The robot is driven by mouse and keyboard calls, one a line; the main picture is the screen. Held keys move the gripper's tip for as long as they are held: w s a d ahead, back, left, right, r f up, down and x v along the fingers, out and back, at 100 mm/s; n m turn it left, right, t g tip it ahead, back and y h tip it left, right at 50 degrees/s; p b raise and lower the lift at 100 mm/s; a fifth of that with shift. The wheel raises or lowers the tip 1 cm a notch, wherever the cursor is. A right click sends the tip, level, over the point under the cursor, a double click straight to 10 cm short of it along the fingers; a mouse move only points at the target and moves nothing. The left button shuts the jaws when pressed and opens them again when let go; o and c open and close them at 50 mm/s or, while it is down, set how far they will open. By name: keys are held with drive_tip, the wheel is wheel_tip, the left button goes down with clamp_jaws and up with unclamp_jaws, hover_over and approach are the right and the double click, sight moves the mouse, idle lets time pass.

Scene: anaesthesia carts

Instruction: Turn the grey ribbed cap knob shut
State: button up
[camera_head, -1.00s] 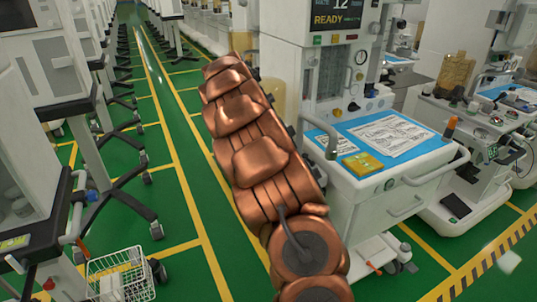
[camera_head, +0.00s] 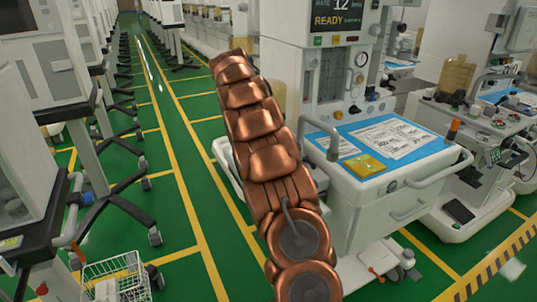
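My copper-coloured arm rises through the middle of the head view, in front of the white anaesthesia cart (camera_head: 345,215). My gripper does not show; the far end of the arm stops beside the cart's column with no fingers visible. I cannot pick out the grey ribbed cap knob with certainty. Small dark knobs (camera_head: 354,110) sit on the cart's column above the worktop, too small to tell whether one is ribbed. My arm hides the cart's left side.
Papers (camera_head: 392,138) and a yellow packet (camera_head: 364,165) lie on the cart's blue worktop. A curved handle (camera_head: 440,172) juts from its right. Another cart (camera_head: 470,200) stands right. A wire basket (camera_head: 115,278) is at lower left. The green aisle between is clear.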

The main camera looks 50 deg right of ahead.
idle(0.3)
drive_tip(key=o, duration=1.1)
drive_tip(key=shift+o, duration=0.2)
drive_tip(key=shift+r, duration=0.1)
